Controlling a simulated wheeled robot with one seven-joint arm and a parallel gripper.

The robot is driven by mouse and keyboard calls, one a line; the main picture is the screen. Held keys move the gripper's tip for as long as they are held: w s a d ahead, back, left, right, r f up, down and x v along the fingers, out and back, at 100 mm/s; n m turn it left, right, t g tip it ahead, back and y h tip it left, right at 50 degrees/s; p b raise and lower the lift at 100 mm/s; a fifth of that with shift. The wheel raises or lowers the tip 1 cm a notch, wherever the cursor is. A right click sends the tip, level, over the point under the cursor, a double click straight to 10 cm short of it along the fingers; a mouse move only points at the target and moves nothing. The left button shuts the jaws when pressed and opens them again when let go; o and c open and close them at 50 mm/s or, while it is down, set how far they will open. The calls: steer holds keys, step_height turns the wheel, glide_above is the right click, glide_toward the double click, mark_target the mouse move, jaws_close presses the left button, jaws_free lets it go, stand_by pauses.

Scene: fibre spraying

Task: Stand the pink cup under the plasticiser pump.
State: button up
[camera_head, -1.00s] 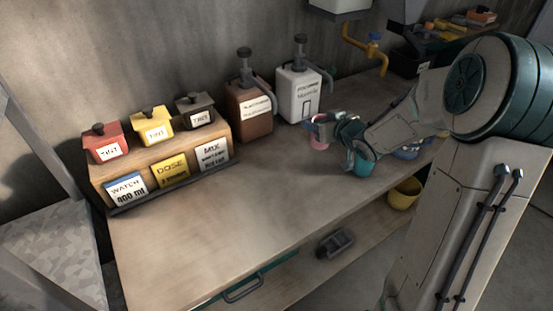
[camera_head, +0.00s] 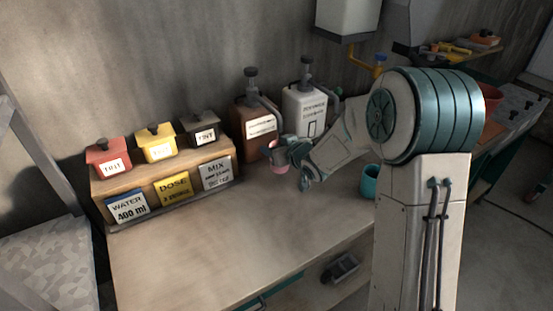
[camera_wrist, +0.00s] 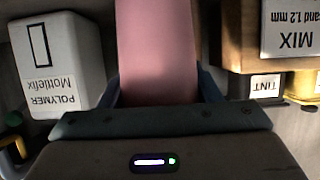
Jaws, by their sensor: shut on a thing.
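My gripper (camera_head: 279,152) is shut on the pink cup (camera_head: 280,168) in the head view, with the fingers hiding its upper part. The cup looks upright, just in front and to the right of the brown plasticiser pump bottle (camera_head: 257,140). The bottle's spout (camera_head: 268,104) points toward the cup from above. I cannot tell whether the cup touches the bench. In the wrist view the pink cup (camera_wrist: 158,50) fills the middle between the fingers. The plasticiser bottle is not clearly seen there.
A white polymer pump bottle (camera_head: 304,112) stands right of the brown one, close behind my arm. A wooden rack (camera_head: 140,182) with tint boxes and cards stands left. A teal cup (camera_head: 370,180) stands right. The bench (camera_head: 225,235) front is clear.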

mark_target(276, 170)
steer(key=shift+a+f, duration=0.1)
steer(key=shift+f, duration=1.95)
steer(key=shift+f, duration=0.15)
steer(key=o, duration=1)
steer(key=shift+o, duration=0.2)
